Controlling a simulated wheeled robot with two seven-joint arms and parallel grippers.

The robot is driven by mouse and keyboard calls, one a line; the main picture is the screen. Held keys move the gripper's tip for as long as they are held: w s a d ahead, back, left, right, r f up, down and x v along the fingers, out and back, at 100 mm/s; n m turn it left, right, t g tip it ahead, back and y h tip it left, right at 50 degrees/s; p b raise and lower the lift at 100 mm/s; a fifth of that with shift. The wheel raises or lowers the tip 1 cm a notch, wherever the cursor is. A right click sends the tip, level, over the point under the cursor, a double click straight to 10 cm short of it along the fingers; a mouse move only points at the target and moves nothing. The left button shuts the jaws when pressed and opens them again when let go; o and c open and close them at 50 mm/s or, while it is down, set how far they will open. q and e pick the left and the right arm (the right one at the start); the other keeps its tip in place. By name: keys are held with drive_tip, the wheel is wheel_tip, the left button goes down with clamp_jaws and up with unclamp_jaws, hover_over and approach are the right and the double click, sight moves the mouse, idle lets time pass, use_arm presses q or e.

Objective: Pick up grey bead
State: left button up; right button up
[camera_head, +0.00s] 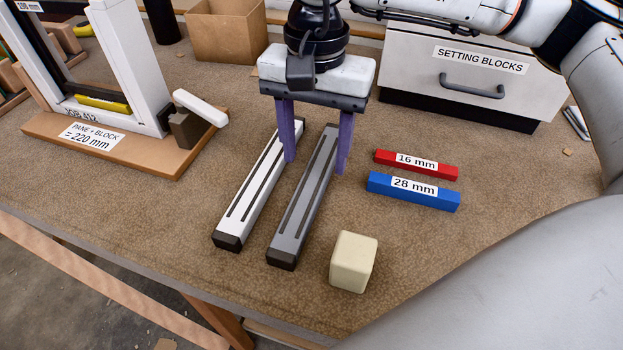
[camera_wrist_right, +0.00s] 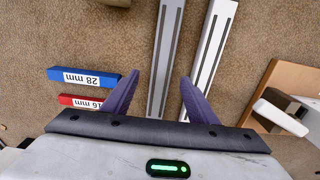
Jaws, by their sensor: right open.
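The grey bead (camera_head: 306,198) is a long bar with dark slots and a dark end cap, lying on the brown bench. It also shows in the right wrist view (camera_wrist_right: 175,55). A white bead (camera_head: 252,190) of like shape lies close beside it on the left; the wrist view shows it too (camera_wrist_right: 212,50). My right gripper (camera_head: 317,168) is open, its purple fingers pointing down over the far part of the beads. The grey bead lies between the fingers in the picture, and the left finger overlaps the white bead. Contact cannot be told. My left gripper is not in view.
A red 16 mm block (camera_head: 440,171) and a blue 28 mm block (camera_head: 420,194) lie to the right. A cream block (camera_head: 354,262) stands near the front edge. A white frame (camera_head: 140,60) on a wooden base is at left; a drawer unit (camera_head: 450,70) is behind.

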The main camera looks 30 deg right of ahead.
sight(313, 180)
drive_tip(key=shift+w+a+f+p, duration=0.1)
drive_tip(key=shift+f+p, duration=0.15)
drive_tip(key=shift+f, duration=1.1)
drive_tip(key=shift+w+f+p, duration=0.1)
drive_tip(key=shift+f+p, duration=0.1)
drive_tip(key=shift+f, duration=1.1)
drive_tip(key=c, duration=1.2)
drive_tip(key=shift+r+b, duration=0.35)
drive_tip(key=shift+r, duration=4.7)
drive_tip(key=shift+c, duration=0.2)
